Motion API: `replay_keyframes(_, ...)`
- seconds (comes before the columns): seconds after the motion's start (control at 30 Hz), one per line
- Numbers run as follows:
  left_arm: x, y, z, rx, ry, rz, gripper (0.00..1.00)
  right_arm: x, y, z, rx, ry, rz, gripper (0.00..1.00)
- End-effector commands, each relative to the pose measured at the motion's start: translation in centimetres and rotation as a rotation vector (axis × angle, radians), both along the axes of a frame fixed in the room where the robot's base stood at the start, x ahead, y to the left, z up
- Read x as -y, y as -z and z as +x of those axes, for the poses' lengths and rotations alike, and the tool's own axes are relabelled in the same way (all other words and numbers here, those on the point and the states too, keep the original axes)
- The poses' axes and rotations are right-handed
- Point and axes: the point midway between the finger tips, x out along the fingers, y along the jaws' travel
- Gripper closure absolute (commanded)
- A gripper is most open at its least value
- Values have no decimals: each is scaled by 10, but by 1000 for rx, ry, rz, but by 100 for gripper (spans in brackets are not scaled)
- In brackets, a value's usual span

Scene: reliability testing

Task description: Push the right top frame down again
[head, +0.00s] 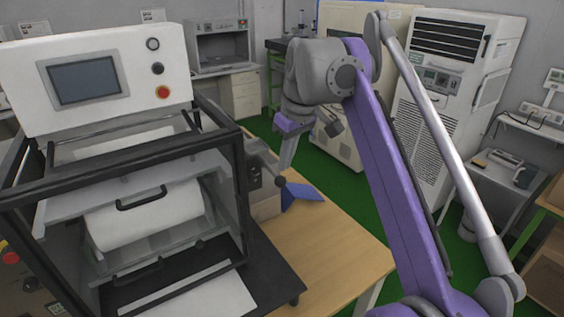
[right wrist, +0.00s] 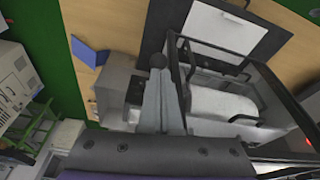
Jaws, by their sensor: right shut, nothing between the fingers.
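The test machine stands at the left in the head view, with a black frame (head: 243,190) around its open chamber. Its right top edge bar (head: 212,108) slopes back beneath the white control panel (head: 100,66). Inside is a white block with a black handle (head: 140,198). My right gripper (head: 287,158) is just right of the frame, pointing down, with its fingers together and empty. In the right wrist view the closed fingers (right wrist: 157,82) lie beside the black frame (right wrist: 180,75); I cannot tell whether they touch it. My left gripper is not in view.
The machine stands on a wooden table (head: 330,245), whose right front part is clear. A grey box (head: 262,180) and a blue object (head: 302,196) are close by the frame's right side. A white cabinet (head: 440,100) and a side table (head: 495,180) stand beyond the green floor.

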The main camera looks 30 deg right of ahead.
Motion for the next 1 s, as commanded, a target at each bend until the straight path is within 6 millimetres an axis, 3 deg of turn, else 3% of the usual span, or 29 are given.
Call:
replay_keyframes(0.27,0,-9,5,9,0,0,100,8,-12,-27,2,2,0,100)
replay_keyframes(0.67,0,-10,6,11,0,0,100,8,-18,-30,1,0,-1,100)
replay_keyframes(1.0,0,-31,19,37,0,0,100,13,-83,-45,4,1,0,100)
